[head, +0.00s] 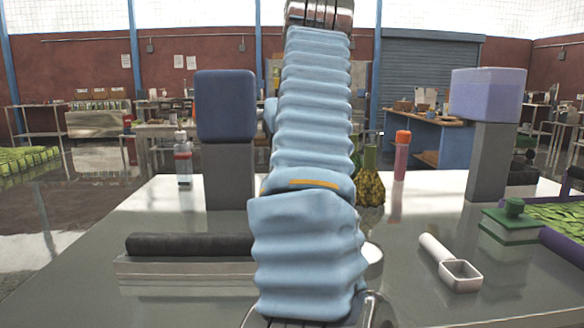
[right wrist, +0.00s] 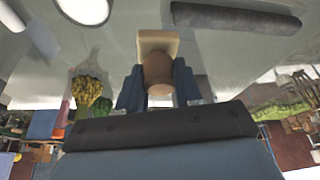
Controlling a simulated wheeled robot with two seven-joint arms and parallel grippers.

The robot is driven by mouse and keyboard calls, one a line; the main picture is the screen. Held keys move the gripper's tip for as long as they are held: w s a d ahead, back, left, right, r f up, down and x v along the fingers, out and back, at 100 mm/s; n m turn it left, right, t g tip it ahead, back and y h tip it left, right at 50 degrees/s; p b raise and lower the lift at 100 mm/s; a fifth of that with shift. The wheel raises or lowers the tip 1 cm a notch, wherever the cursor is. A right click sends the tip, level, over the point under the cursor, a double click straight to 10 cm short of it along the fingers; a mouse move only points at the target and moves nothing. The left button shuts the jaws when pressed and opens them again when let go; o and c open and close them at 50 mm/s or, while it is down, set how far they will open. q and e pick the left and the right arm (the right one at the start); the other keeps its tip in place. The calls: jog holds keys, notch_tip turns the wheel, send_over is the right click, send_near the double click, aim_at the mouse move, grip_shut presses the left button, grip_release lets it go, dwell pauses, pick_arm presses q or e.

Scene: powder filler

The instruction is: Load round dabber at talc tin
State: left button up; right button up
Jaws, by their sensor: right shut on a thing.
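In the right wrist view, my right gripper (right wrist: 158,85) is shut on a dabber (right wrist: 157,68), its two dark blue fingers on either side of the rounded brown part. A cream, block-like end of the dabber (right wrist: 158,40) points away from the gripper. The dabber is hidden in the head view. A round white-topped thing (right wrist: 84,8), perhaps the talc tin, is cut by the top edge of the wrist view, apart from the dabber. In the head view a pale round thing (head: 373,262) shows partly behind my arm; I cannot tell its contents. My left gripper is not in view.
A dark roller (head: 190,244) lies on a grey bar at left. Blue (head: 226,105) and lavender (head: 487,95) blocks top grey posts. A white scoop (head: 455,272), green-lidded box (head: 512,222), red-capped bottle (head: 402,155) and yellow-brown textured vase (head: 370,185) stand around.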

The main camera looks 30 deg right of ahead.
jog(key=s+d+f, duration=0.4)
jog(key=s+d, duration=0.1)
jog(key=d, duration=0.5)
jog(key=shift+s+f, duration=0.1)
jog(key=shift+f, duration=2.6)
jog(key=shift+f, duration=0.55)
notch_tip(320, 180, up, 7)
dwell(0.5)
dwell(0.7)
